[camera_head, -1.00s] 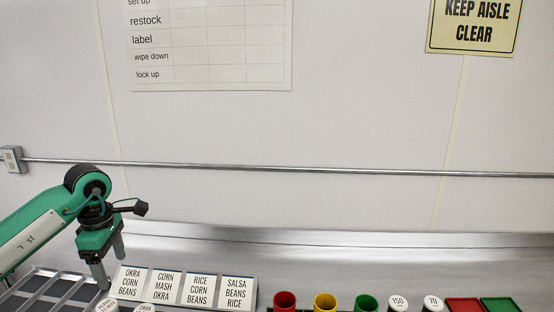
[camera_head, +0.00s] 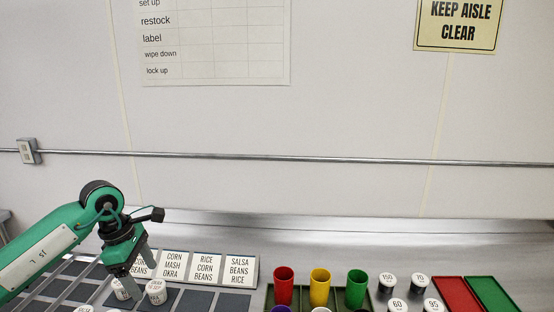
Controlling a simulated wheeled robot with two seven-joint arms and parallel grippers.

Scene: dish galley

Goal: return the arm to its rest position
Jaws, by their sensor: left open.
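My left arm is green and black and comes in from the left. Its left gripper (camera_head: 137,267) points down with its two grey fingers apart. White-lidded containers (camera_head: 155,291) stand by the fingertips; I cannot tell whether a finger touches one. My right gripper is not in the picture.
Red (camera_head: 284,287), yellow (camera_head: 320,288) and green (camera_head: 356,289) cups stand in a row. White-topped weights (camera_head: 388,281) stand right of them, then a red mat (camera_head: 460,294) and a green mat (camera_head: 494,293). A dark-celled grid (camera_head: 197,301) lies before the cards. A rail (camera_head: 300,156) crosses the wall.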

